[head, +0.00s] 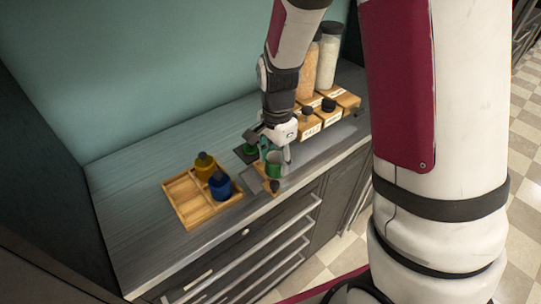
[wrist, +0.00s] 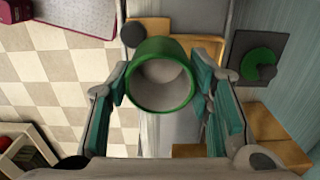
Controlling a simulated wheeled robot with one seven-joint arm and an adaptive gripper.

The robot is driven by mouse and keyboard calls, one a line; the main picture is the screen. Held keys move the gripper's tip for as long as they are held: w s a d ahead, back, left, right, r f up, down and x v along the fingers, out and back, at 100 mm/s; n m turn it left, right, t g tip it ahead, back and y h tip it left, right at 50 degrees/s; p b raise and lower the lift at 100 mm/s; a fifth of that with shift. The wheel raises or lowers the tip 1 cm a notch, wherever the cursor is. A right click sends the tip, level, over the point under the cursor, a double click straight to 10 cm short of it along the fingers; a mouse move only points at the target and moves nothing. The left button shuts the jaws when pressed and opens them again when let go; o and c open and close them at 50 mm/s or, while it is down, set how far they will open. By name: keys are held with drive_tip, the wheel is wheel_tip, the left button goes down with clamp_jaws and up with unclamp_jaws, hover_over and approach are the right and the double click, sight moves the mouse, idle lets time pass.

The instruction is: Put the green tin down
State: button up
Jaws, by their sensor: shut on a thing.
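The green tin (head: 273,169) is in my gripper (head: 276,156), near the front edge of the counter in the head view. In the wrist view the tin (wrist: 162,82) is an open round cup with a green rim and a pale, empty inside. My gripper's teal-padded fingers (wrist: 162,88) are shut on its two sides. I cannot tell whether its base touches anything below. A dark square mat (wrist: 235,55) with a round green piece (wrist: 262,62) on it lies beside the tin, apart from it.
A wooden compartment tray (head: 195,213) holds a yellow jar (head: 205,167) and a blue jar (head: 220,186). A small wooden piece (wrist: 170,27) with a dark round top (wrist: 133,34) is near the tin. Labelled wooden boxes (head: 309,126) and tall jars (head: 328,60) stand behind. The counter's left is bare.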

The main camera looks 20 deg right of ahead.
sight(271, 157)
drive_tip(key=w, duration=0.4)
drive_tip(key=shift+w+d+f, duration=0.2)
drive_tip(key=shift+w, duration=0.15)
drive_tip(key=shift+f+p, duration=0.35)
drive_tip(key=shift+f, duration=1.4)
drive_tip(key=shift+f, duration=0.1)
drive_tip(key=o, duration=1.3)
wheel_tip(271, 157, up, 12)
drive_tip(key=b, duration=0.1)
drive_tip(key=s+r+n+t, duration=0.2)
drive_tip(key=s+r+n, duration=0.2)
drive_tip(key=s, duration=0.3)
drive_tip(key=s+r+n+t, duration=0.1)
drive_tip(key=s+r+n, duration=0.4)
drive_tip(key=s+r, duration=0.1)
drive_tip(key=s+r+n+t, duration=0.2)
drive_tip(key=s+r+n, duration=0.3)
drive_tip(key=s, duration=0.4)
drive_tip(key=shift+r+t, duration=0.3)
drive_tip(key=shift+r, duration=0.15)
